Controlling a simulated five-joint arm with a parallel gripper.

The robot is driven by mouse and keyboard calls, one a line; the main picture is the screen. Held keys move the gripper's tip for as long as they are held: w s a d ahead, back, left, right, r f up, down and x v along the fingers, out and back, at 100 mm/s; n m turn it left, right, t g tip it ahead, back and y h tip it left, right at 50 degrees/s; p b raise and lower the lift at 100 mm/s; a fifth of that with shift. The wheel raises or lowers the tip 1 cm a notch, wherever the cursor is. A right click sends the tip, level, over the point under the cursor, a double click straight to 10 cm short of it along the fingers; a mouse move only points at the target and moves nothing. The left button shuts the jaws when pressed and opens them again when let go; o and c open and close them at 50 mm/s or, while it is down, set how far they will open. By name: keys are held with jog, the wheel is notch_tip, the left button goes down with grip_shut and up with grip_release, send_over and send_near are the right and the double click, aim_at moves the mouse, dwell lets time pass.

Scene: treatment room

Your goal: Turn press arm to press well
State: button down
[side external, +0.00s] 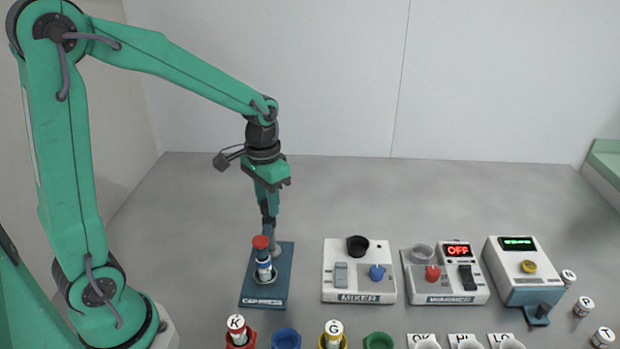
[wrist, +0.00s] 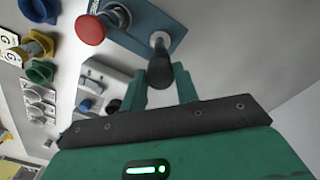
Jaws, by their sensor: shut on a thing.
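The cap press has a dark blue base (side external: 280,290) labelled CAP PRESS, left of the mixer. A vial (side external: 264,269) stands upright in its well. A red round piece (side external: 261,242) is above the vial; I cannot tell whether it is its cap or a press part. It also shows in the wrist view (wrist: 90,30). My gripper (side external: 268,212) points down behind the vial. In the wrist view my gripper (wrist: 163,84) is shut on the dark handle (wrist: 159,75) of the press arm, above a grey post fitting (wrist: 159,40). The fingers partly hide the handle.
A mixer (side external: 332,291) and a warmer (side external: 475,293) stand to the right, then a box with a green display (side external: 517,244). Vials in coloured holders, including a blue cup (side external: 286,338), line the front. The table behind is clear.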

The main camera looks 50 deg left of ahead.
jog(key=shift+r, duration=0.1)
dwell(0.3)
jog(key=c, duration=1.1)
grip_release()
jog(key=shift+o, duration=0.2)
jog(key=shift+r, duration=3.9)
jog(key=shift+s+d+r, duration=0.2)
jog(key=shift+s+r, duration=0.15)
jog(key=shift+s, duration=0.15)
jog(key=s+d+r+t, duration=0.1)
jog(key=s+t, duration=0.1)
jog(key=s, duration=0.4)
jog(key=s+d+r+t, duration=0.1)
jog(key=s+d+t, duration=0.1)
jog(key=s, duration=0.3)
jog(key=shift+s+r+t, duration=0.25)
jog(key=shift+s+t, duration=0.15)
jog(key=shift+t, duration=0.4)
